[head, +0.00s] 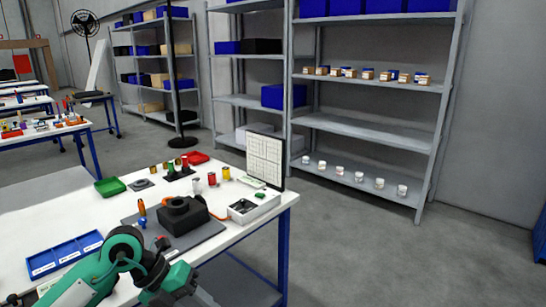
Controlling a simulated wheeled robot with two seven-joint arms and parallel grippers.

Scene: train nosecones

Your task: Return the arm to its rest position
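A green and black arm of mine, my left one, comes in from the lower left over the near part of the white worktable (55,215). It bends at a round joint and runs down to the right, out of the bottom of the picture. Its gripper fingers do not show. My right arm and gripper do not show either. On the table, a black block-shaped fixture (184,216) sits on a dark grey mat (205,232), just beyond the arm. No nosecone can be told apart here.
A blue compartment tray (65,254) lies by the arm. A green tray (110,187), red tray (197,158), several spools, a grey box (250,207) and a white panel (264,158) stand farther back. Shelves (375,130) line the wall. The floor at right is clear.

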